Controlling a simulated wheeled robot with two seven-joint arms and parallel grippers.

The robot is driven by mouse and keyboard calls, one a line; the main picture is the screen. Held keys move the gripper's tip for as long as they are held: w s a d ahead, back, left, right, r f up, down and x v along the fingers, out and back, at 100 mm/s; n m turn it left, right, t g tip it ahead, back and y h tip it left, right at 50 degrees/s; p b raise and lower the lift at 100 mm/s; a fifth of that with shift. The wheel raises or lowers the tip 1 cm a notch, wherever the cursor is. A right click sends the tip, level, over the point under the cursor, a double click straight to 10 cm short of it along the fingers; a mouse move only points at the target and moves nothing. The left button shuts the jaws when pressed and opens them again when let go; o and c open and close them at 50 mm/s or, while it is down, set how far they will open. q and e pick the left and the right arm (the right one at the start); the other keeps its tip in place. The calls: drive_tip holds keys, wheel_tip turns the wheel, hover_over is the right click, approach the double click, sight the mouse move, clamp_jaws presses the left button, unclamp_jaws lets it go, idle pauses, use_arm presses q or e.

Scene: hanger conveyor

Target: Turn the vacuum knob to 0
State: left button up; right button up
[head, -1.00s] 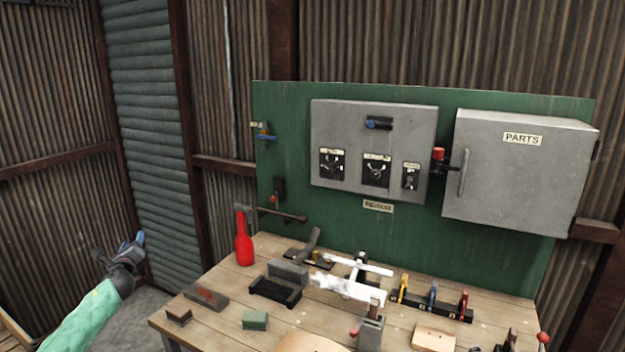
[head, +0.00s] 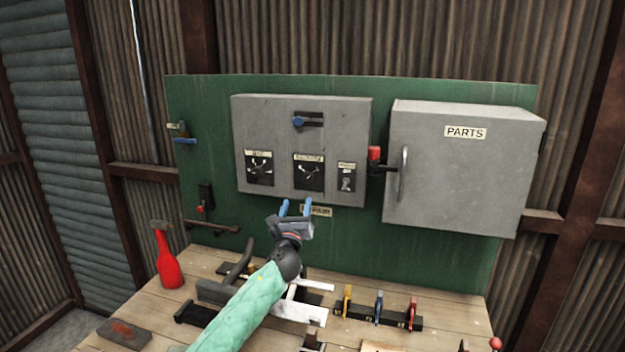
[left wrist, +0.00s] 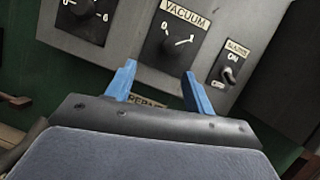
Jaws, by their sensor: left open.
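The vacuum knob (head: 309,173) is a dark dial on a black plate in the middle of the grey control panel. In the left wrist view the knob (left wrist: 168,43) sits under the VACUUM label (left wrist: 186,14), with marks 0 and 1 around it. Its white pointer appears to face the 1 side. My left gripper (head: 296,208) is open and empty, below the panel, its blue fingers pointing up toward it. In the left wrist view the fingertips (left wrist: 159,71) are below the knob, apart from it. My right gripper is out of view.
Another dial (head: 259,168) is left of the knob and a small switch (head: 347,177) right of it. A blue-handled lever (head: 307,119) is above. A grey PARTS cabinet (head: 455,180) stands at the right.

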sight(307, 180)
use_arm(q)
drive_tip(key=w+d+r+p, duration=0.1)
drive_tip(key=w, duration=0.1)
drive_tip(key=w+d+r+p, duration=0.1)
drive_tip(key=w, duration=0.1)
drive_tip(key=w+r+p, duration=0.1)
drive_tip(key=w, duration=0.1)
drive_tip(key=shift+d+r, duration=0.4)
drive_tip(key=shift+w+r, duration=0.25)
drive_tip(key=shift+r, duration=0.05)
drive_tip(key=shift+w, duration=0.15)
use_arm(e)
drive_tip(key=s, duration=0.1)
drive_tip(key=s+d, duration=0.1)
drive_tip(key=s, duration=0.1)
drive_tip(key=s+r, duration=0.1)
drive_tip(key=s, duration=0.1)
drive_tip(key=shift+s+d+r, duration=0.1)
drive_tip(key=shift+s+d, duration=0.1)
use_arm(q)
drive_tip(key=shift+d+f, duration=0.1)
drive_tip(key=shift+c, duration=0.2)
drive_tip(key=c, duration=0.9)
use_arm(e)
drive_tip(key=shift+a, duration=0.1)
